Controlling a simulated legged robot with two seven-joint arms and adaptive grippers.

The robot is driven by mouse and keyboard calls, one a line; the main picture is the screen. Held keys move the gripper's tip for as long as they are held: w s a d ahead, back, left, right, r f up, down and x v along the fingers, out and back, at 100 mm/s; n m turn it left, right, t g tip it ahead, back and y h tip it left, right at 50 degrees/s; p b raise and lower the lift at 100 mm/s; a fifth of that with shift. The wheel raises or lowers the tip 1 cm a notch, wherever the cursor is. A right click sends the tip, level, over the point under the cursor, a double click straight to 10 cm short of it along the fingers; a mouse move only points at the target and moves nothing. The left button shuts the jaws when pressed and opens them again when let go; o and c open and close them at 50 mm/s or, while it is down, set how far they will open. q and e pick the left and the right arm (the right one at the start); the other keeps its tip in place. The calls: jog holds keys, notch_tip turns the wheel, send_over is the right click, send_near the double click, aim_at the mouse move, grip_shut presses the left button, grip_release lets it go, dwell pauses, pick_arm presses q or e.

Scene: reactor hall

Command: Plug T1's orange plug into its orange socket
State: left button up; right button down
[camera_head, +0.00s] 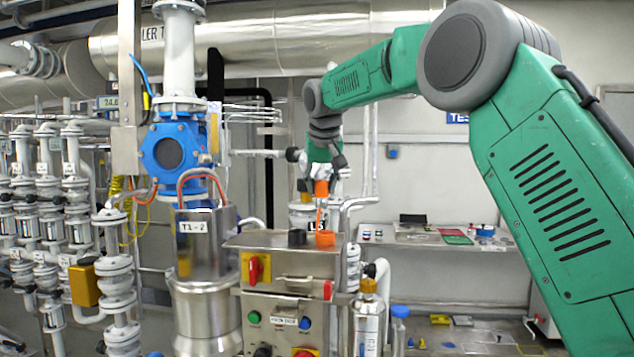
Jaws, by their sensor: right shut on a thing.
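My right gripper (322,176) hangs at the end of the green arm that comes in from the right. It is shut on the orange plug (321,189) and holds it above the steel control box. A thin orange cable (318,218) shows just under the plug. The orange socket (325,239) sits on top of the box, below the plug with a gap between them. Fine alignment cannot be told from this view. My left gripper is not in view.
A black socket (297,238) stands close left of the orange one. The control box (284,241) carries a red handle and buttons. A steel vessel marked T1-2 (205,255) stands left, with a blue valve (170,152) above. A shelf (440,240) with small items lies behind.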

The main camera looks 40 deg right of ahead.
aim_at(321, 204)
jog(key=shift+s+d+f, duration=0.15)
jog(key=shift+s+d, duration=0.15)
jog(key=shift+s+d+f, duration=0.1)
jog(key=shift+s, duration=0.1)
jog(key=shift+s+t, duration=0.15)
jog(key=shift+t, duration=0.15)
jog(key=shift+a+f, duration=0.15)
jog(key=shift+a, duration=0.55)
jog(key=shift+a+f, duration=0.4)
jog(key=shift+f, duration=0.55)
jog(key=shift+d+f, duration=0.8)
jog(key=shift+f, duration=0.3)
jog(key=shift+d+f, duration=0.35)
jog(key=shift+d, duration=0.05)
jog(key=shift+a+r, duration=0.15)
jog(key=shift+a, duration=0.5)
jog(key=shift+a+r, duration=0.15)
jog(key=shift+a, duration=0.3)
jog(key=shift+s+d+f, duration=0.1)
jog(key=shift+d+f, duration=0.1)
jog(key=shift+d, duration=0.4)
jog(key=shift+s+d+f, duration=0.1)
jog(key=shift+d+f, duration=0.05)
jog(key=shift+d, duration=0.45)
jog(key=shift+w+a, duration=0.1)
jog(key=shift+a, duration=0.4)
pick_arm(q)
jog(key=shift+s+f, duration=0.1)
